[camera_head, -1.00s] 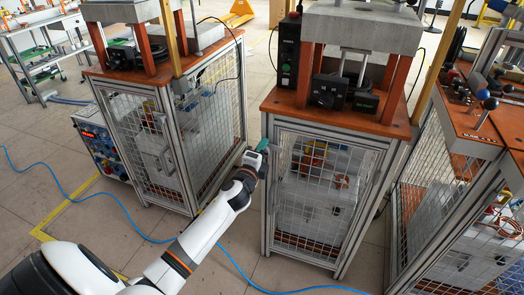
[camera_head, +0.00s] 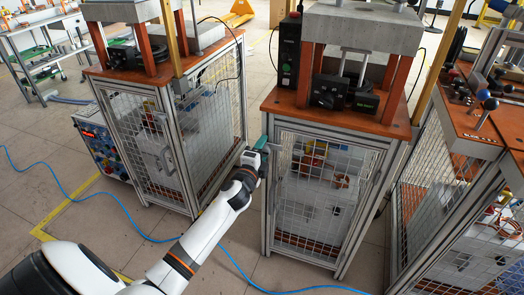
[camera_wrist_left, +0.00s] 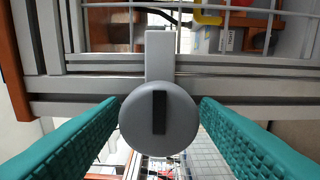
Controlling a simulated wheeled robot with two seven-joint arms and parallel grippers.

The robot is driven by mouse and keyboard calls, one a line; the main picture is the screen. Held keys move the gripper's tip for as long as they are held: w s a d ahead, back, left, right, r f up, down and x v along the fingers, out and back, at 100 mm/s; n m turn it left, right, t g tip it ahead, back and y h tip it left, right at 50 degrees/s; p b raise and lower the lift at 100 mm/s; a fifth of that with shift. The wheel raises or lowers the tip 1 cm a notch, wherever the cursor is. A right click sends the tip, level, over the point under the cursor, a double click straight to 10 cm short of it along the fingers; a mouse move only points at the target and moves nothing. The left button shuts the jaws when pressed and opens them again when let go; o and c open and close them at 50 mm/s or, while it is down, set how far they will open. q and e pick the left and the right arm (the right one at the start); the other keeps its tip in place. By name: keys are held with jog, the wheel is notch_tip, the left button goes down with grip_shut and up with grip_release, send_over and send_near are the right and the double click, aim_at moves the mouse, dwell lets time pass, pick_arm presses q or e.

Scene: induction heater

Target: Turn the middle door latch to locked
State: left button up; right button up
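The middle cabinet's mesh door (camera_head: 318,205) is closed or nearly so. Its latch (camera_wrist_left: 159,119) is a round grey knob with a black bar, on a grey tab that reaches up over the door frame in the wrist view. The black bar points up and down in that picture. My left gripper (camera_head: 264,143) is at the door's upper left edge in the head view. Its teal fingers (camera_wrist_left: 158,124) are open, one on each side of the knob, with small gaps visible. In the head view the latch is small and hard to make out. My right gripper is not in view.
A similar mesh cabinet (camera_head: 165,150) stands to the left, and another (camera_head: 445,215) to the right. The middle cabinet's orange top (camera_head: 290,108) carries a press and control boxes. A blue hose (camera_head: 70,203) runs over the floor below my arm.

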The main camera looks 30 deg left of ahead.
pick_arm(q)
jog(key=v, duration=1.2)
jog(key=shift+p, duration=0.4)
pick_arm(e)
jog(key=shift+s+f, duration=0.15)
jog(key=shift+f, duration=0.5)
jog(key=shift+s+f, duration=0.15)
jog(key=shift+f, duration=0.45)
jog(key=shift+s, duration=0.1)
